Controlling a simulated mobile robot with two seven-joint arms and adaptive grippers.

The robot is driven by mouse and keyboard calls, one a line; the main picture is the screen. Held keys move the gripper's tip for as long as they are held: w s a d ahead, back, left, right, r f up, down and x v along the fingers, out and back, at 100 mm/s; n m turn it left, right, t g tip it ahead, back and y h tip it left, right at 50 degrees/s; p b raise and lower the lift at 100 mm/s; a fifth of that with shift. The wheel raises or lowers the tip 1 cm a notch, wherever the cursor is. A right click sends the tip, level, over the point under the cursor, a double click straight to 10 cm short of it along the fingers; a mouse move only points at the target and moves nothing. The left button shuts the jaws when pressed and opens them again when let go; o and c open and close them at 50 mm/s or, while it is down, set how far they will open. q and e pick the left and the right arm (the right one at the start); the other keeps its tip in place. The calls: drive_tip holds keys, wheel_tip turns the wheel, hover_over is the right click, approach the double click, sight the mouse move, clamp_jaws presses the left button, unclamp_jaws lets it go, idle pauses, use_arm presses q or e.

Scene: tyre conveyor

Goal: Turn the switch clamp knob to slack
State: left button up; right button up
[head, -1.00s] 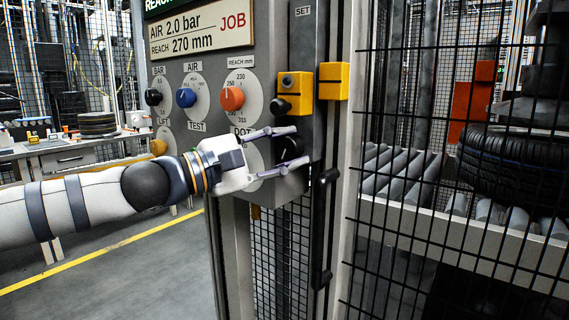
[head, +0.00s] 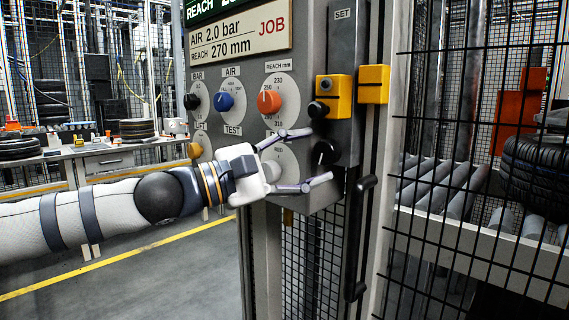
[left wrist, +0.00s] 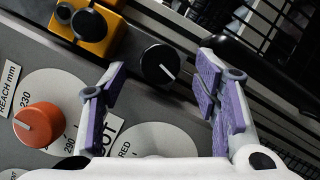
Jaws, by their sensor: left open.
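A black round knob (head: 325,153) with a white pointer line sits low on the grey rail marked SET; I take it to be the switch clamp knob. It also shows in the left wrist view (left wrist: 160,63), its line slanting toward the lower right. My left gripper (head: 320,155) is open, with one finger on each side of this knob near the fingertips. In the left wrist view, gaps show between the knob and both fingers (left wrist: 162,88). My right gripper is not in view.
The panel carries an orange reach knob (head: 269,102), a blue air knob (head: 224,102) and a black bar knob (head: 192,102). A second yellow block (head: 374,84) and a black handle (head: 364,188) stand right of the rail. A mesh fence (head: 470,200) closes off the conveyor.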

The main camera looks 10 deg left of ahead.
use_arm(q)
drive_tip(key=v, duration=0.9)
drive_tip(key=shift+d, duration=0.1)
